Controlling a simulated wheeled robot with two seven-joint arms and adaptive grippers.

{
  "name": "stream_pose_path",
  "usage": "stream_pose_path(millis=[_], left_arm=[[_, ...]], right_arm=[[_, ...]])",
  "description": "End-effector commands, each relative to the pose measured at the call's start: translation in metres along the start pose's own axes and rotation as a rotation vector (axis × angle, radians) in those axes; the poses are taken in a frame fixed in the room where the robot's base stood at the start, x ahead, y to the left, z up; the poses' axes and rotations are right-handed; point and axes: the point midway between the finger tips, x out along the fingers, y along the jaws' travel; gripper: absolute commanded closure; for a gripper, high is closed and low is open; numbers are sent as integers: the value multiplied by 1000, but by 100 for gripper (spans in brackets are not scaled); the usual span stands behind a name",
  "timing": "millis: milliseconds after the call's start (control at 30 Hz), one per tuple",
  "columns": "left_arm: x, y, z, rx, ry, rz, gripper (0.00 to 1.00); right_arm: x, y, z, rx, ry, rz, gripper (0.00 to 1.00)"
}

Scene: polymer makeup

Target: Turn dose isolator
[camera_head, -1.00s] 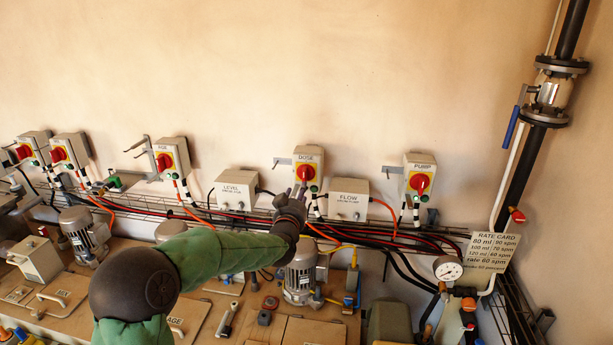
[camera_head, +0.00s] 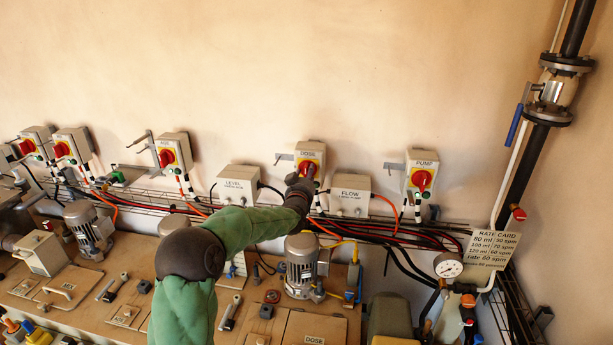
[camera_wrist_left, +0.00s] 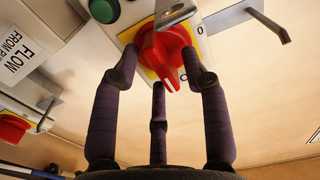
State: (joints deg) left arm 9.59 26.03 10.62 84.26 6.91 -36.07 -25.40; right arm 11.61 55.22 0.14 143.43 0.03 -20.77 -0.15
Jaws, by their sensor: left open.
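The dose isolator (camera_head: 311,150) is a pale box on the wall with a red rotary knob on a yellow plate. Its red knob (camera_head: 307,169) is partly hidden by my left gripper (camera_head: 300,186). In the left wrist view, the red knob (camera_wrist_left: 167,58) sits just beyond and between the fingertips of my left gripper (camera_wrist_left: 160,72). The fingers are spread open around the knob's front. I cannot tell whether any finger touches it. A green button (camera_wrist_left: 104,11) is beside the knob. My right gripper is not in view.
The pump isolator (camera_head: 421,175) is to the right. The flow box (camera_head: 350,195) and level box (camera_head: 237,186) hang close by on either side. Cables and a wire tray (camera_head: 380,228) run below. A motor (camera_head: 301,265) stands on the bench beneath. The wall above is clear.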

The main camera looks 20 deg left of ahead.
Motion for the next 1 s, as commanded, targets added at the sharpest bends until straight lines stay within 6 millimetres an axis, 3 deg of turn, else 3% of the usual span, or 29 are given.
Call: stream_pose_path(millis=[133, 167, 300, 667, 1000], left_arm=[[0, 0, 0, 0, 0, 0, 55], [0, 0, 0, 0, -1, 0, 61], [0, 0, 0, 0, 0, 0, 100], [0, 0, 1, -22, 0, 1, 100], [0, 0, 3, -210, 4, 0, 100]], right_arm=[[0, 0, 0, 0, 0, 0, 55], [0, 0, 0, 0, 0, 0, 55], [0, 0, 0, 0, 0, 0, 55], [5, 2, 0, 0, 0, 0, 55], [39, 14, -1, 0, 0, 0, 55]])
